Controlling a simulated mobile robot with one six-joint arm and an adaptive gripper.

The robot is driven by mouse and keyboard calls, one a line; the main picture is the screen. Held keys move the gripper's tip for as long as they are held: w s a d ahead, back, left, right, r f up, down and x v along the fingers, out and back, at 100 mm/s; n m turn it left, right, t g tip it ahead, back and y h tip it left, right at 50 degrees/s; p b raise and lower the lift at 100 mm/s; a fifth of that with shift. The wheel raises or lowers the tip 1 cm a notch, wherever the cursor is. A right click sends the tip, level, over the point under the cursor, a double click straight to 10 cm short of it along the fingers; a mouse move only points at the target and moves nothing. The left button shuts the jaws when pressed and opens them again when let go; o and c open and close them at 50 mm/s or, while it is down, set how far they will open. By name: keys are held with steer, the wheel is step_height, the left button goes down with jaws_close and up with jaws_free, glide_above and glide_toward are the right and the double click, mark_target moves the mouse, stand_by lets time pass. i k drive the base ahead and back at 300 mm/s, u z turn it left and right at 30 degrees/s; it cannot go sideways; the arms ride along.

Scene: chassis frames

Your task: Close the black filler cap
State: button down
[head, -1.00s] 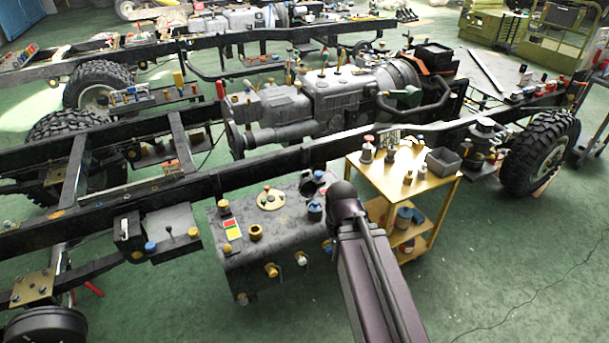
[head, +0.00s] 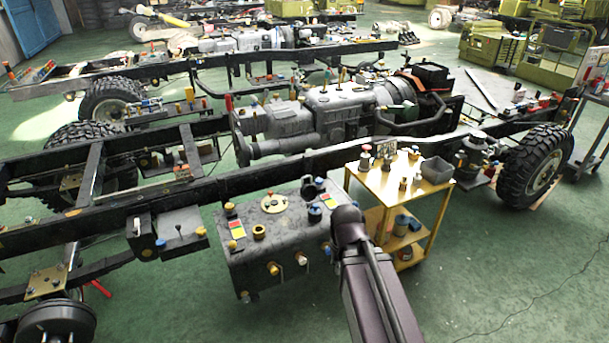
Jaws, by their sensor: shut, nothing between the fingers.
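A dark grey tank (head: 250,266) hangs beside the near chassis rail. A black filler neck (head: 308,193) sits at the far right of its top. A black round piece (head: 320,183) just behind it looks like its cap, tilted up; it is too small to be certain. A blue cap (head: 314,214) is in front of it, and a brass ring (head: 259,231) and a round plate with a yellow knob (head: 273,203) are to the left. My arm passes just right of the tank. My gripper is not visible; the arm's dark joint ends the visible part.
A yellow cart (head: 392,188) with bottles and a grey bin stands right of the tank, close to my arm. The long black rail (head: 200,200) runs behind the tank. A grey box with small levers (head: 170,232) is to the left. Green floor (head: 180,310) is clear in front.

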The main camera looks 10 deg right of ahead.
mark_target(307, 192)
steer(key=u, duration=0.2)
steer(key=i, duration=1.05)
steer(key=z, duration=0.2)
